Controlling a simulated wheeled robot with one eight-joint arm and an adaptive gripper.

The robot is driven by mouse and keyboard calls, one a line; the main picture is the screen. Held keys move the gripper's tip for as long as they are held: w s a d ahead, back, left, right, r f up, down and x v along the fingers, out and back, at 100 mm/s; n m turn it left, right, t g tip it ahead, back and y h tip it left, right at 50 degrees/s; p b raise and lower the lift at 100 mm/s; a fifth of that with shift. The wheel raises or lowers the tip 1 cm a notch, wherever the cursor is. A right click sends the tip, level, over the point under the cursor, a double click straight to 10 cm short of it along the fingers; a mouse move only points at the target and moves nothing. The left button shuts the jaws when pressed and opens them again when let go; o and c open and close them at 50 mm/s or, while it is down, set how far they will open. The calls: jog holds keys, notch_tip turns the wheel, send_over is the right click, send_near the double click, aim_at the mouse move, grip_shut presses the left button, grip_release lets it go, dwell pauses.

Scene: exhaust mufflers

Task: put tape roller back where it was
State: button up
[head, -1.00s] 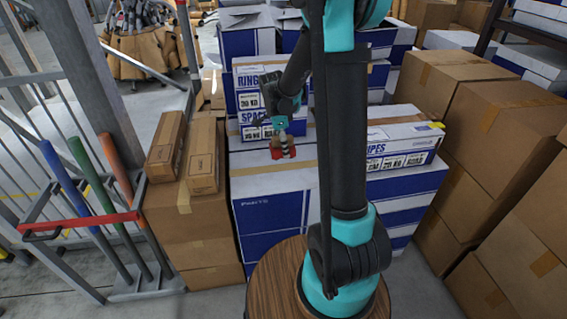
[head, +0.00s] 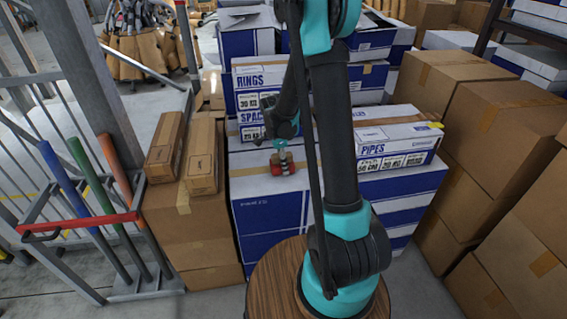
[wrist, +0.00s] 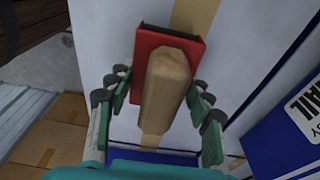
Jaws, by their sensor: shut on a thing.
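The tape roller (head: 281,169) is red with a tan handle. In the head view it is low over the top of a white and blue box (head: 262,188), and I cannot tell whether it touches the box. In the wrist view the red part of the tape roller (wrist: 144,50) points away from me, over the box's tan tape strip. My gripper (head: 283,154) is above the tape roller. In the wrist view my gripper (wrist: 160,95) is shut on its handle, with fingers on both sides. The roller's underside is hidden.
A box marked PIPES (head: 398,146), with a small yellow item (head: 436,125) on it, stands to the right. A box marked RINGS (head: 257,82) stands behind. Two long brown cartons (head: 203,155) lie to the left, and a rack with coloured handles (head: 92,170) is further left.

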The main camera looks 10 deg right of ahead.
jog(key=o, duration=1.5)
jog(key=shift+f, duration=0.1)
jog(key=r, duration=0.4)
jog(key=a+r, duration=0.1)
jog(key=r, duration=0.6)
jog(key=shift+a+r, duration=0.4)
jog(key=shift+s+r, duration=0.15)
jog(key=shift+s+d+f+n+t+y, duration=0.3)
jog(key=shift+s+d+f+n+t, duration=0.5)
jog(key=shift+s+n, duration=2.5)
jog(key=shift+s+d+f+n+t+y, duration=0.3)
jog(key=shift+s+d+f+n+t, duration=0.45)
jog(key=shift+s+n, duration=2.55)
jog(key=shift+s+d+f+n+t+y, duration=0.45)
jog(key=shift+s+d+n, duration=0.6)
jog(key=shift+s+n, duration=2.25)
jog(key=shift+s+r+m, duration=0.1)
jog(key=shift+s+m, duration=0.8)
